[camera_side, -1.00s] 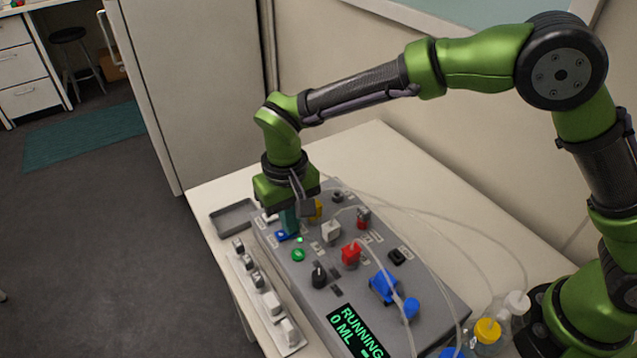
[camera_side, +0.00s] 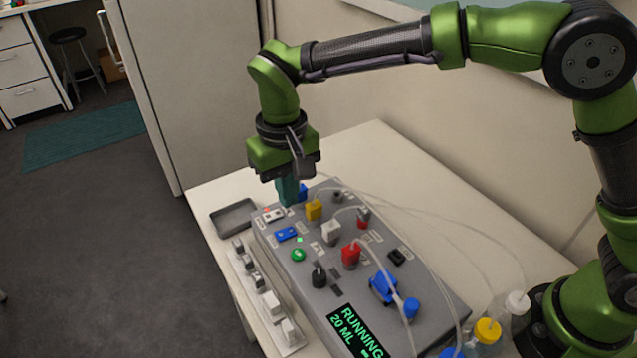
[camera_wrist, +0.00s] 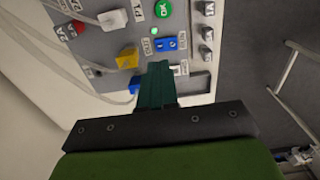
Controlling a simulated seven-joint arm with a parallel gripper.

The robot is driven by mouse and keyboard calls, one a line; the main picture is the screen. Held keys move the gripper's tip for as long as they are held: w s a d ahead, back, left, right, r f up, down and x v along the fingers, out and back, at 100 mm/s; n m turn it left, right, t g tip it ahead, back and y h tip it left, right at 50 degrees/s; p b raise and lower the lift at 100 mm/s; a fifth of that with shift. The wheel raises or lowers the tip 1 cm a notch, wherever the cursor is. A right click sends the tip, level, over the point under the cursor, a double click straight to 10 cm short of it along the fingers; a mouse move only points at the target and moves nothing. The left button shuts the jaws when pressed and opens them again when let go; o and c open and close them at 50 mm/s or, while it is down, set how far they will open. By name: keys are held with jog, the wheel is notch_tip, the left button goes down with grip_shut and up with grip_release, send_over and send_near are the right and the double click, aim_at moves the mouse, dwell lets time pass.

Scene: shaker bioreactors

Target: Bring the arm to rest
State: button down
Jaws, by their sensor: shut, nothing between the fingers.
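My gripper (camera_side: 288,190) is shut and empty. Its teal fingers point down over the far end of the grey control panel (camera_side: 385,262), above the blue rocker switch (camera_side: 286,234) and the white rocker switch (camera_side: 273,215). I see a gap between the fingertips and the panel. In the wrist view the closed fingers (camera_wrist: 157,72) reach up toward the blue switch (camera_wrist: 171,44). The display (camera_side: 352,335) reads "RUNNING" and "20 ML". A small green light is lit next to the blue switch, and a red light by the white one.
A grey tray (camera_side: 234,217) lies left of the panel. A white rack (camera_side: 262,300) with several white parts runs along the table's front edge. Clear tubes arch over the panel. Bottles with yellow (camera_side: 487,331), white and blue caps stand near my base. The back of the table is open.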

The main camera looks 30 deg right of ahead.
dwell(0.3)
jog(key=shift+f, duration=0.2)
jog(key=shift+s+d+f+n, duration=0.25)
jog(key=shift+s+f+n, duration=0.15)
jog(key=shift+s, duration=0.05)
jog(key=s+d+r+m+t, duration=0.1)
jog(key=s+d+r+t, duration=0.1)
jog(key=s+d, duration=0.3)
jog(key=s+d+r+m+t+y, duration=0.1)
jog(key=s+d+r, duration=0.4)
jog(key=d, duration=0.7)
jog(key=s+d+r+m+t+y, duration=0.1)
jog(key=s+d+r+m+t, duration=0.1)
jog(key=d, duration=0.6)
jog(key=s+r+t, duration=0.1)
jog(key=s+t, duration=0.1)
jog(key=s, duration=0.1)
jog(key=shift+s+d+r+m, duration=0.15)
jog(key=shift+s+r+m, duration=0.15)
jog(key=shift+m, duration=0.1)
